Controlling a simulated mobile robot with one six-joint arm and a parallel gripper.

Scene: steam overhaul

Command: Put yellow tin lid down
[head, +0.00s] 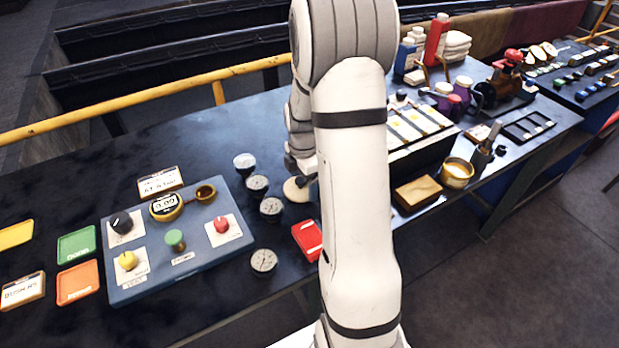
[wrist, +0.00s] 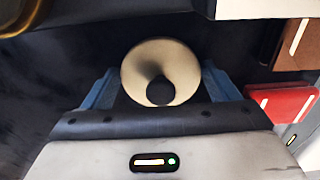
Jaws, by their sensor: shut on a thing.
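My gripper (wrist: 161,88) is shut on a round cream-yellow lid, the yellow tin lid (wrist: 150,55), with a dark round knob at its middle. A blue finger shows on each side of it in the wrist view. In the head view the lid (head: 296,190) is a pale disc left of my arm, over the dark bench between the gauges and the arm. My arm hides part of the gripper there. Whether the lid touches the bench is hard to tell. An open yellow round tin (head: 457,174) with pale contents stands on the bench to the right.
Several round gauges (head: 271,208) stand just left of the lid, beside a blue-grey panel (head: 190,272) with knobs. A red tray (head: 308,239) lies in front; it also shows in the wrist view (wrist: 283,104). A wooden block (head: 418,192) lies right of my arm.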

